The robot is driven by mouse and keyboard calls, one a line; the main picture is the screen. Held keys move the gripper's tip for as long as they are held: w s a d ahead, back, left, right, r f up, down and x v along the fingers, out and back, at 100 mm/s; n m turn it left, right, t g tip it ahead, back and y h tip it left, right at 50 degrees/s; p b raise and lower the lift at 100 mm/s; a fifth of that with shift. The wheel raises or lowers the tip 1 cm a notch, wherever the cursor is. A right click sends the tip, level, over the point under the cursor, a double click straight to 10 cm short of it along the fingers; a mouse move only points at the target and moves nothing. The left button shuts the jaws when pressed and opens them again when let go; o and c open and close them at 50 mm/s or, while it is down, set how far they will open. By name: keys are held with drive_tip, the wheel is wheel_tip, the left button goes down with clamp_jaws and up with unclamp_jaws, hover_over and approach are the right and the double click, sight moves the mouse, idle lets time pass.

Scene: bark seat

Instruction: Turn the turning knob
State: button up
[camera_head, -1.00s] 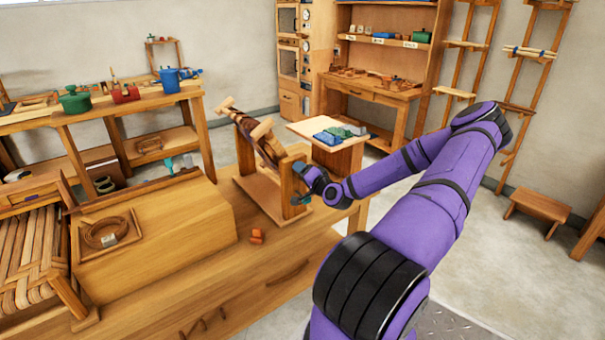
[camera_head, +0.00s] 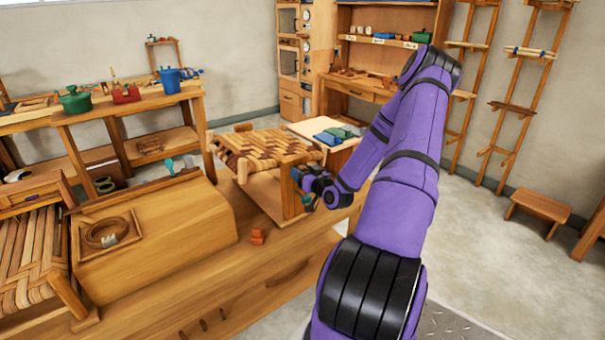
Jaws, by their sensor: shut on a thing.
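A woven bark seat panel (camera_head: 262,148) in light and dark strips is mounted on a wooden stand (camera_head: 291,200) on the workbench. The panel lies nearly flat, with its broad woven face up. My gripper (camera_head: 301,180) is at the stand's right side, by the upright post under the panel's right edge. It is shut on the turning knob there. The knob itself is hidden by my gripper and too small to make out.
A wooden box with a rounded front (camera_head: 165,235) and a coiled strip in a tray (camera_head: 108,233) sit left on the bench.

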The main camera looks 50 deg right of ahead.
drive_tip(key=shift+n, duration=0.8)
drive_tip(key=o, duration=0.9)
drive_tip(key=v, duration=1)
drive_tip(key=shift+s+a, duration=0.2)
drive_tip(key=shift+s, duration=0.15)
